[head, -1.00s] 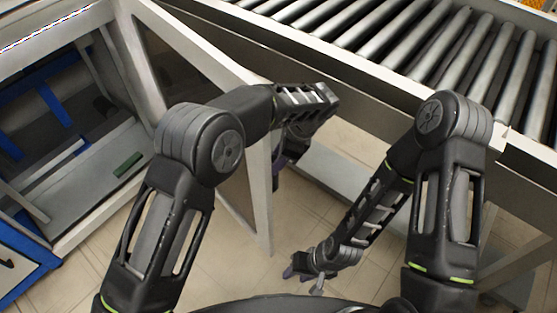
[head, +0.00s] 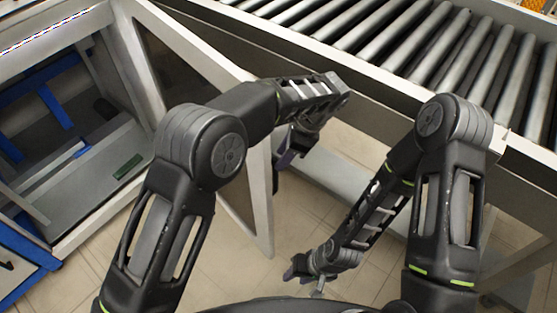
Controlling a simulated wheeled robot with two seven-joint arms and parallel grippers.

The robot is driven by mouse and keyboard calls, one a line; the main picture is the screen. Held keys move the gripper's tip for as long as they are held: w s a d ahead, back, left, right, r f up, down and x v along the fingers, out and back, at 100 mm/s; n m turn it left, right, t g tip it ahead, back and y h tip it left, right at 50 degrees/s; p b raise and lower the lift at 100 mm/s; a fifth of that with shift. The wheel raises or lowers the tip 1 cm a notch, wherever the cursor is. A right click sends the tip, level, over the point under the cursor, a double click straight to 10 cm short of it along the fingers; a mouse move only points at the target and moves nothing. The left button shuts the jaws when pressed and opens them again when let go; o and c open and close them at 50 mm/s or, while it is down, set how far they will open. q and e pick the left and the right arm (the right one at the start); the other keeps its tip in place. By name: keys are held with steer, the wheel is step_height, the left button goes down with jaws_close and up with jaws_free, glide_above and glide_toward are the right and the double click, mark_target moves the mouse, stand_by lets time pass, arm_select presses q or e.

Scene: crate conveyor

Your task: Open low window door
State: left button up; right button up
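The low window door (head: 262,209) is a light grey frame with a dark pane. It stands swung out from the cabinet (head: 82,240) at the left, so the cabinet's inside shows. My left arm reaches across the door. My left gripper (head: 284,160) is just right of the door's outer edge, pointing down; whether it touches the door is unclear, and its fingers are too small to judge. My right gripper (head: 298,270) hangs low over the floor, right of the door's lower corner and apart from it. Its finger gap cannot be made out.
A roller conveyor (head: 400,50) with a grey side rail runs along the top and right, close beyond my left gripper. Blue parts and a green block (head: 127,166) are inside the cabinet. Tiled floor (head: 225,262) is clear below the door.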

arm_select(q)
steer(key=v, duration=0.4)
steer(key=shift+a+p, duration=0.1)
steer(key=shift+p, duration=0.2)
steer(key=shift+w, duration=0.1)
